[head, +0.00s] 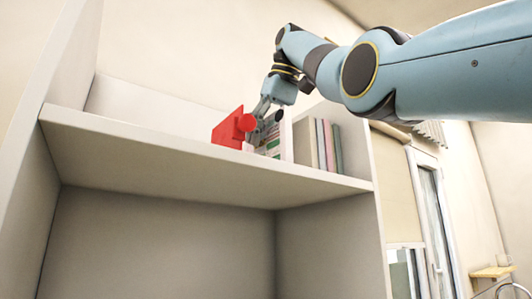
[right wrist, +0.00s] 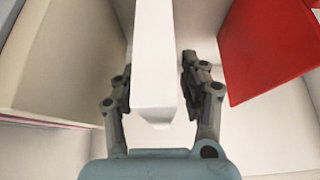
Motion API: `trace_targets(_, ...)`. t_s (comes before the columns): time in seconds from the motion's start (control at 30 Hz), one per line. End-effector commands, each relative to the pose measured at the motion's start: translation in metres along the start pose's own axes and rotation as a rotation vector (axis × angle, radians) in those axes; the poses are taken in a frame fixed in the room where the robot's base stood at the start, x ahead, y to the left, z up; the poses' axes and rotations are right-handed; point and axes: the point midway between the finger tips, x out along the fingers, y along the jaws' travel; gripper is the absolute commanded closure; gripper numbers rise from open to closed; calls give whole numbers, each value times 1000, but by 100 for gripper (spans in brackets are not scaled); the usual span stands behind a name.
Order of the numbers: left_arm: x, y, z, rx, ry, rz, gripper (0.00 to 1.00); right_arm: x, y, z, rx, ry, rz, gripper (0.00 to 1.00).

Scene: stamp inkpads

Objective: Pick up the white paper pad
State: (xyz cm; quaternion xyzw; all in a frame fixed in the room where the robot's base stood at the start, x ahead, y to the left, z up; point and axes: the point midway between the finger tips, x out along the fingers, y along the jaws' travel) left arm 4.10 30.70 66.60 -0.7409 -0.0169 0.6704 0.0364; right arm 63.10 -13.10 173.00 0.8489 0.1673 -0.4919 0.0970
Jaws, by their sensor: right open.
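The white paper pad (right wrist: 153,70) stands on edge in the middle of the right wrist view, its narrow white end facing the camera. My right gripper (right wrist: 156,85) is open, with one finger on each side of the pad. A small gap shows on both sides, so it does not grip the pad. In the head view my right gripper (head: 264,109) is at the upper shelf, beside a red object. There the fingers and neighbouring items make the pad hard to pick out. My left gripper is not in view.
The red object (head: 229,129) stands close beside the gripper, and it also shows at the right of the right wrist view (right wrist: 268,45). Upright books (head: 328,145) stand to the right on the shelf (head: 150,142). The shelf's left part looks clear.

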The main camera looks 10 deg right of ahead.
Motion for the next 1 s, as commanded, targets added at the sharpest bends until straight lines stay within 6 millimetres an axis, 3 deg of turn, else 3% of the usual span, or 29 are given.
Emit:
trace_targets(0.47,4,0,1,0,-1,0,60,3,0,2,0,0,0,56)
trace_targets(0.8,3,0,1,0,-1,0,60,3,0,2,0,0,0,98)
trace_targets(1.0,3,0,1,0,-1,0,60,3,0,2,0,0,0,100)
